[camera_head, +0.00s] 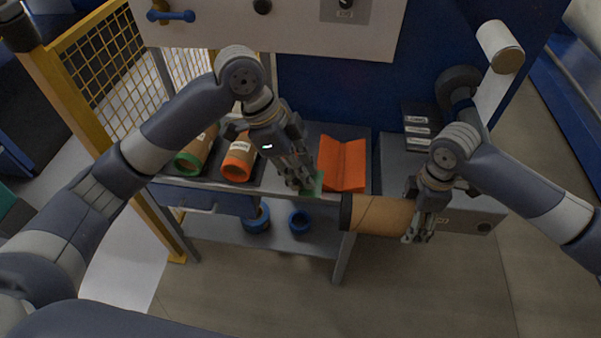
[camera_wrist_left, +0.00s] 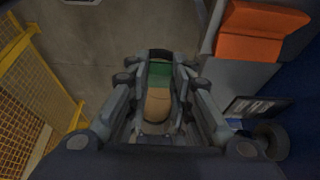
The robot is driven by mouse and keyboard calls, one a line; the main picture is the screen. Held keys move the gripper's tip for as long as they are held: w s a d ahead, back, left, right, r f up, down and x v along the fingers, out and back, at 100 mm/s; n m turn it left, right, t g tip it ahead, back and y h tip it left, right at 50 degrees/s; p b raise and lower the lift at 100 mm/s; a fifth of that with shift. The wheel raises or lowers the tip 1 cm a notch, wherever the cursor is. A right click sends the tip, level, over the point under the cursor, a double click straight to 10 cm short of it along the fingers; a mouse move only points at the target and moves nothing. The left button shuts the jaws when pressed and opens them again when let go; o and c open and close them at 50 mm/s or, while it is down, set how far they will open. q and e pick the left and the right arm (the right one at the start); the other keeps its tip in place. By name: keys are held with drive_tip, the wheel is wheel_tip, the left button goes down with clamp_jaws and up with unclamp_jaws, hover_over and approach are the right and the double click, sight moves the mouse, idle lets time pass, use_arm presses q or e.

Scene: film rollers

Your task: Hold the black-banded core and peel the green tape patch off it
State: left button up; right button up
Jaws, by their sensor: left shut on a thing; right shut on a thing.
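The tan core (camera_head: 385,214) with a black band (camera_head: 346,212) at its left end is held level in front of the bench. My right gripper (camera_head: 418,236) is shut on the core's right end. My left gripper (camera_head: 302,186) is shut on the green tape patch (camera_head: 316,183), up and left of the core. In the head view the patch appears apart from the core. In the left wrist view the green patch (camera_wrist_left: 160,73) shows between the fingers of my left gripper (camera_wrist_left: 158,95). A tan surface lies below the patch there; I cannot tell what it is.
An orange V-shaped holder (camera_head: 343,165) stands on the bench right of my left gripper. A green-rimmed core (camera_head: 197,152) and an orange-rimmed core (camera_head: 239,158) lie at its left. Blue rings (camera_head: 299,221) sit on the lower shelf. A yellow mesh fence (camera_head: 105,55) stands left.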

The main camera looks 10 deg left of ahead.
use_arm(q)
drive_tip(key=shift+r, duration=1.25)
drive_tip(key=shift+r, duration=0.1)
